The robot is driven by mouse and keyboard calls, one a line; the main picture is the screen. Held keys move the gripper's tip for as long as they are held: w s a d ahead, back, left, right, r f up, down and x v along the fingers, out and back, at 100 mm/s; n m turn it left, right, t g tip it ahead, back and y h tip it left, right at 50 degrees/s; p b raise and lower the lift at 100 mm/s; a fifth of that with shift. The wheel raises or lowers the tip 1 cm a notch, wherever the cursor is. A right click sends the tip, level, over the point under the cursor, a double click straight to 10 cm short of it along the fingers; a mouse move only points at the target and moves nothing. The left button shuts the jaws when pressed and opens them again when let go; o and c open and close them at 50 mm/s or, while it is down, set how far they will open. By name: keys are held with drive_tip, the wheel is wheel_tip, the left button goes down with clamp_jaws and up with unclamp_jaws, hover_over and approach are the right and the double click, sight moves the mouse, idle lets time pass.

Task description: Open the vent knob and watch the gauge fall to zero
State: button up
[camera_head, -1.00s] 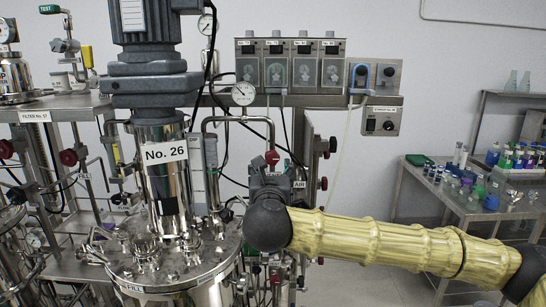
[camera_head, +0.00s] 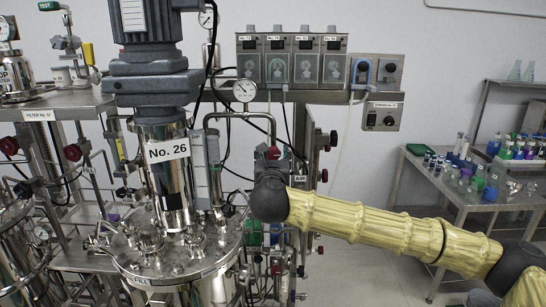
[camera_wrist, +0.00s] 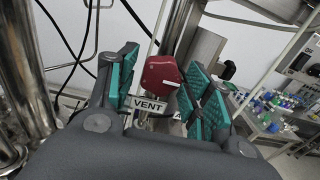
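The red vent knob (camera_wrist: 162,76) is in the middle of the wrist view, with a pale mark on its lower right side. A white VENT label (camera_wrist: 149,105) is just below it. My gripper (camera_wrist: 162,62) is open, one teal pad on each side of the knob. A gap shows on the left; I cannot tell whether the right pad touches. In the head view my gripper (camera_head: 271,167) is partly hidden by my wrist, and the red knob (camera_head: 273,153) shows just above. The round white gauge (camera_head: 244,90) stands above left of it; its needle is too small to read surely.
The No. 26 vessel (camera_head: 167,190) stands left of my arm, with pipes close by. A steel post (camera_head: 307,150) with red valve knobs is right of the gripper. Control boxes (camera_head: 291,68) hang above. A bench with glassware (camera_head: 470,200) is at right.

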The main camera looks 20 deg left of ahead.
drive_tip(key=c, duration=0.7)
drive_tip(key=shift+n+b, duration=0.35)
drive_tip(key=shift+n, duration=0.05)
drive_tip(key=n+b, duration=0.2)
drive_tip(key=n, duration=0.2)
drive_tip(key=shift+d+b, duration=0.1)
drive_tip(key=shift+b, duration=0.25)
drive_tip(key=n+b, duration=0.2)
drive_tip(key=n, duration=0.3)
drive_tip(key=shift+n, duration=0.3)
drive_tip(key=n+b, duration=0.1)
drive_tip(key=n, duration=0.5)
drive_tip(key=shift+r+b, duration=0.1)
drive_tip(key=shift+b, duration=0.3)
drive_tip(key=n, duration=0.5)
drive_tip(key=shift+n+b, duration=0.3)
